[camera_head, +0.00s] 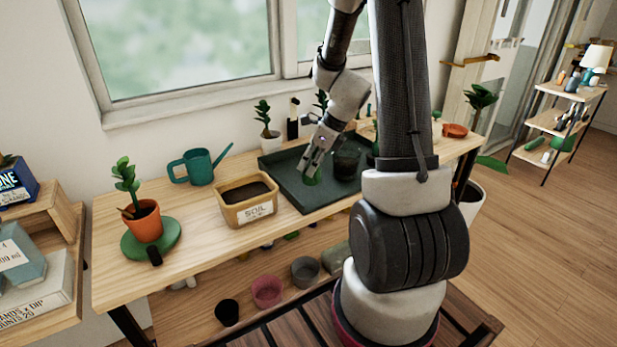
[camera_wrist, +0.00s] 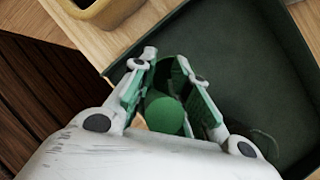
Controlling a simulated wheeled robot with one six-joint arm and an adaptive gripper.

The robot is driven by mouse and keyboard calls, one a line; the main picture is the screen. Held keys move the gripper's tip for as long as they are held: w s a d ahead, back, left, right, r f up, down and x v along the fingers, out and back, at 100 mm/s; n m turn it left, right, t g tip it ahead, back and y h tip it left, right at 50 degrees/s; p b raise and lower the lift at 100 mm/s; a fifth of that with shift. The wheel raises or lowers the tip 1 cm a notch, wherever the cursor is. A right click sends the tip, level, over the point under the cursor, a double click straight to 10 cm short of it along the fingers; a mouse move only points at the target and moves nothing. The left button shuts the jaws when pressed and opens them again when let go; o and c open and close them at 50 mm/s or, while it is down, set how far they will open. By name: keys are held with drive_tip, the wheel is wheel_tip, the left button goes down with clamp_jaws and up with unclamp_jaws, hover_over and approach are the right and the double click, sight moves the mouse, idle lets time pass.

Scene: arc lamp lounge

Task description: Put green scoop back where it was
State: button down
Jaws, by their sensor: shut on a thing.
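The green scoop (camera_head: 312,179) shows as a small green piece under my gripper (camera_head: 316,161) in the head view. In the wrist view a rounded green end of the scoop (camera_wrist: 165,115) sits between the two fingers of my gripper (camera_wrist: 175,67), which is shut on it. I cannot tell whether the scoop touches the tray floor.
A tan soil bin (camera_head: 248,212) stands left of the tray. Behind it is a teal watering can (camera_head: 200,166). A dark pot (camera_head: 346,164) stands in the tray, right of my gripper. A potted plant (camera_head: 145,222) sits on a green saucer at the bench's left.

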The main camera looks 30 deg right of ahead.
sight(311, 183)
drive_tip(key=shift+f, duration=1.75)
drive_tip(key=shift+f, duration=0.1)
drive_tip(key=c, duration=1.4)
unclamp_jaws()
drive_tip(key=shift+o, duration=0.2)
